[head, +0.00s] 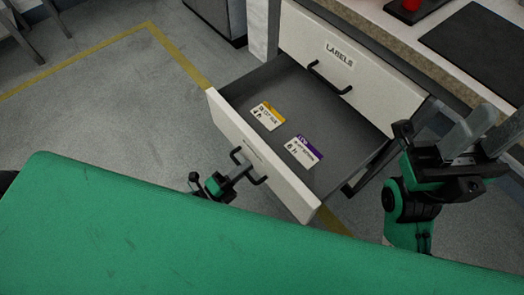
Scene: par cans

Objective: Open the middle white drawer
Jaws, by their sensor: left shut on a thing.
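The white drawer (290,184) below the one marked LABELS is pulled well out, and its dark grey inside shows. Two label cards lie in it, one with an orange band (267,115) and one with a purple band (303,151). My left gripper (240,174) is shut on the black bar handle (259,181) on the drawer's front; its fingertips are partly hidden. My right gripper (484,130) is at the right, beside the cabinet and apart from the drawer. Its fingers stand apart and hold nothing.
The upper white drawer (310,48) is closed, with its own black handle (328,78). On the countertop (397,38) are a dark mat (485,50) and a red object (411,5). Grey floor (110,105) with yellow lines lies free at the left.

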